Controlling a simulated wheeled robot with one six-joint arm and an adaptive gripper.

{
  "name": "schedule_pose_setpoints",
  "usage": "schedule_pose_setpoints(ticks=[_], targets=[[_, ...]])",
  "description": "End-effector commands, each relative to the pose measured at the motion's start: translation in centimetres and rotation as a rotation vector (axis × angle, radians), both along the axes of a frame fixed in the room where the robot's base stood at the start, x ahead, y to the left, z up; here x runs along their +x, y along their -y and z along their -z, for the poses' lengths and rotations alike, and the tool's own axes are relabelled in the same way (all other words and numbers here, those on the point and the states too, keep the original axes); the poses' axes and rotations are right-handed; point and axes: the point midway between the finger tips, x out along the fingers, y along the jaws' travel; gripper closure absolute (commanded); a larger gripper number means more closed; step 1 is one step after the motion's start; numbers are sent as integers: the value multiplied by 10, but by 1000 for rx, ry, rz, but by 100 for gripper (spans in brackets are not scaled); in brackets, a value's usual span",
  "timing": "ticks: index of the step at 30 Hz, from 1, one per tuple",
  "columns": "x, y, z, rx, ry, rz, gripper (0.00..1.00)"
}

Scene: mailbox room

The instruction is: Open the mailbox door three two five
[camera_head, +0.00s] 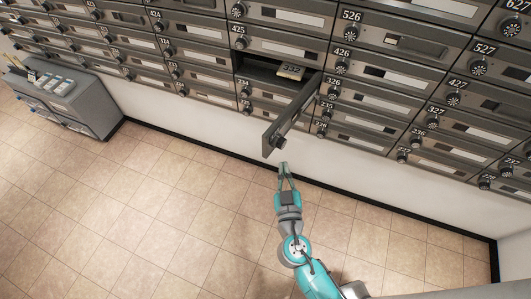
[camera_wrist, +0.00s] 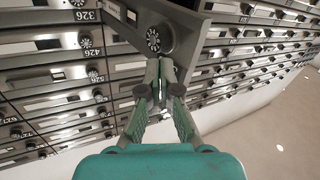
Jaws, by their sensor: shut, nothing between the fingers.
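The mailbox door (camera_head: 293,115) of the compartment (camera_head: 256,70) under 425 and left of 326 stands swung out from the wall, hinged at its right side. Its own number is not readable. The compartment is open, and a pale packet (camera_head: 290,72) lies inside. My gripper (camera_head: 285,167) is shut and empty, just off the free end of the door on the floor side. In the wrist view the door (camera_wrist: 185,22) and its round dial (camera_wrist: 153,40) show just beyond my closed fingertips (camera_wrist: 164,63). I cannot tell whether they touch.
Rows of shut mailboxes (camera_head: 375,65) with dials fill the wall. A grey cabinet (camera_head: 75,100) with items on top stands at the far left. The tiled floor (camera_head: 150,210) in front of the wall is clear.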

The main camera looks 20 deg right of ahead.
Motion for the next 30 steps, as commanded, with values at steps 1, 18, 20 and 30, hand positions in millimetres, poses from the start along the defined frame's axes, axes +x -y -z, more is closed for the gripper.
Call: schedule_pose_setpoints(ticks=[1, 18, 20, 30], targets=[[9, -10, -2, -88, -18, 15, 100], [42, -115, -16, -1099, -456, 261, 100], [41, -123, -18, -1163, -498, 271, 100], [45, -131, -20, -1274, -581, 290, 100]])
